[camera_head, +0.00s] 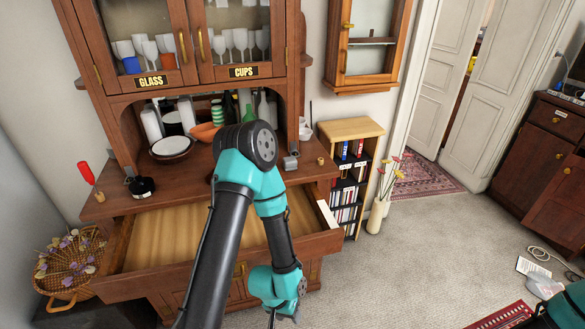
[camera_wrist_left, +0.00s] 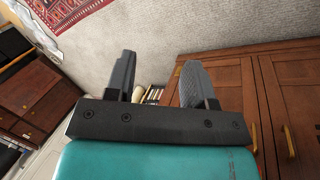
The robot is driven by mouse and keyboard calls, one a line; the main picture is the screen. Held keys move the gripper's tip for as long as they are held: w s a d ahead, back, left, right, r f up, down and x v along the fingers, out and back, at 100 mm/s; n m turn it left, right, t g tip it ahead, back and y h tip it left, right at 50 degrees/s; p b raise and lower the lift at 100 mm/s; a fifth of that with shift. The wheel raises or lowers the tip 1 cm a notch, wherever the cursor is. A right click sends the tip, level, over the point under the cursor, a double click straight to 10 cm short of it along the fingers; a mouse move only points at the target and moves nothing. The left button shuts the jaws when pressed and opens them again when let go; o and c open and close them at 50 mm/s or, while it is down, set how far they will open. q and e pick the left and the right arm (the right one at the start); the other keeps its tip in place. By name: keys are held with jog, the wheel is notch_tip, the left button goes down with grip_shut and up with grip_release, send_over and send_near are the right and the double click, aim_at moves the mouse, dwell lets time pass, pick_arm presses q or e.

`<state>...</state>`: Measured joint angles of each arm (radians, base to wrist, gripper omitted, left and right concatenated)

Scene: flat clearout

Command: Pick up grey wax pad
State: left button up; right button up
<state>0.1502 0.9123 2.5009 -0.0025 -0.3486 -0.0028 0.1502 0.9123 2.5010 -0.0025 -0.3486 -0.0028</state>
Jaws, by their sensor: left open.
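I cannot make out a grey wax pad for certain in either view. A small grey object (camera_head: 290,162) lies on the cabinet's counter just right of my left arm's elbow, but I cannot tell what it is. My left gripper (camera_wrist_left: 158,80) is open in the left wrist view, with nothing held between its fingers. In the head view my left arm bends down in front of the open drawer (camera_head: 160,240), and its wrist hangs low by the cabinet front. The fingertips are barely visible there. My right gripper is out of view.
The pulled-out drawer looks empty where visible. Plates (camera_head: 171,147), an orange bowl (camera_head: 205,132) and bottles stand on the counter. A small bookshelf (camera_head: 350,170) and flower vase (camera_head: 376,215) stand right of the cabinet. A wicker basket (camera_head: 62,280) is at left. Carpet (camera_head: 420,250) is open at right.

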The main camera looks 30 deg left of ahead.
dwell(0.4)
pick_arm(q)
jog(key=o, duration=0.6)
jog(key=shift+o, duration=0.2)
